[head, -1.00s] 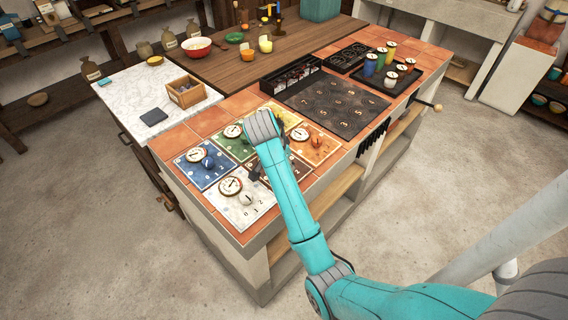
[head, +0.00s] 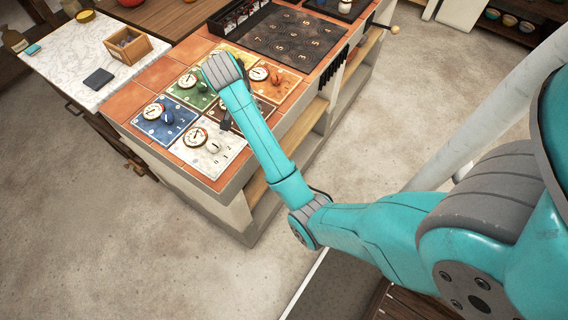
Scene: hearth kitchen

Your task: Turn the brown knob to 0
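The brown panel (head: 263,107) lies on the tiled counter between the white panel (head: 208,160) and the orange panel (head: 285,84). My arm crosses over it and covers most of it. The brown knob and its pointer are hidden behind my arm and wrist, so its setting cannot be read.
Beside it are a blue panel (head: 152,126) and a green panel (head: 181,90), each with a dial and knob. A dark numbered board (head: 292,38) and a wooden box (head: 128,44) lie farther back.

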